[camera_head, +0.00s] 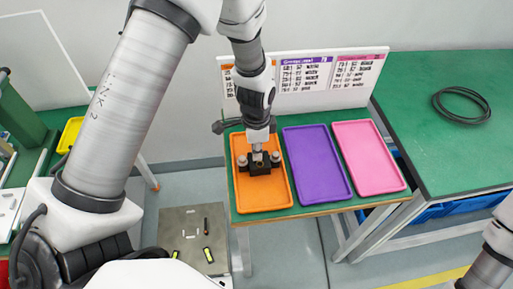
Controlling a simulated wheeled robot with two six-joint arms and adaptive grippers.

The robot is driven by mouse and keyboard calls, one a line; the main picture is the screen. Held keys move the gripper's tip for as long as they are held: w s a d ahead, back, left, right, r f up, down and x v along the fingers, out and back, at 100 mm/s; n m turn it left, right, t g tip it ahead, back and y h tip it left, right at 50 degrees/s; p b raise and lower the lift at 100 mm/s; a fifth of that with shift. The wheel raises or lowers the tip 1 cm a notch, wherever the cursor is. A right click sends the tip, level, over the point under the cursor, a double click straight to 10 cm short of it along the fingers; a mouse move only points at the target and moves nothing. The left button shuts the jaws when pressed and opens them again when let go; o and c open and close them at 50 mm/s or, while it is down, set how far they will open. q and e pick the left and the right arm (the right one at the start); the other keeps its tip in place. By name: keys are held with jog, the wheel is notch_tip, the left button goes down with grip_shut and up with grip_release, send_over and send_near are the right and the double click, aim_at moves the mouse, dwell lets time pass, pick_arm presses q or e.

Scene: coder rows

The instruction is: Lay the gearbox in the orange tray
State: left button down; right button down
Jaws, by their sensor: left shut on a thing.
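The orange tray (262,199) lies on the green table at the left of a row of three trays. My left arm comes in from the left and reaches down over the tray. My left gripper (258,156) points down at the tray's upper middle and is shut on the gearbox (259,168), a small dark block with pale round parts at its sides. The gearbox is inside the tray's outline. I cannot tell whether it touches the tray floor. The gripper hides part of it. My right gripper is out of view; only a piece of my right arm shows at the lower right.
A purple tray (317,163) and a pink tray (368,158) lie to the right, both empty. A white board with labels (305,82) stands behind the trays. A green table (440,135) at the right carries a coiled black cable (462,104). Blue bins (430,214) sit below it.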

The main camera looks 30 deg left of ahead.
pick_arm(q)
jog(key=shift+s, duration=0.1)
jog(key=c, duration=1.2)
grip_release()
jog(key=shift+f, duration=0.1)
notch_tip(320, 180, up, 12)
jog(key=shift+r+b, duration=0.2)
jog(key=shift+b, duration=0.15)
